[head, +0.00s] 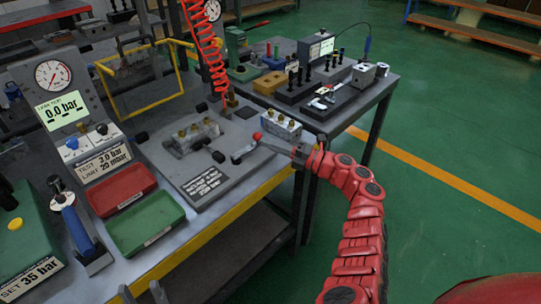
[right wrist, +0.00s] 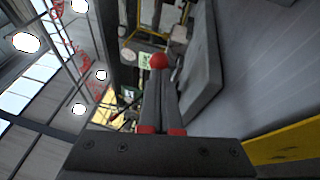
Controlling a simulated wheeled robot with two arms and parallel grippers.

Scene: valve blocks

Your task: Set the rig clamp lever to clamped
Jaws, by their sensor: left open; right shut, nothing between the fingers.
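The rig (head: 205,165) is a grey plate on the bench in the head view, with a metal valve block (head: 195,135) seated on it and black pads around the block. The clamp lever (head: 246,149) is at the plate's right side, its red ball knob (head: 257,136) pointing up and right. My right gripper (head: 268,142) is shut and empty, its tips close to the knob. In the right wrist view the knob (right wrist: 159,62) appears just beyond the shut fingertips (right wrist: 160,75); contact cannot be told. My left gripper (head: 141,293) shows only two separated fingertips at the bottom edge.
A second valve block (head: 278,124) stands behind my right gripper. A red tray (head: 122,190) and a green tray (head: 146,222) lie left of the rig. A coiled red hose (head: 205,45) hangs above. The gauge panel (head: 62,90) stands at left. Green floor at right is open.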

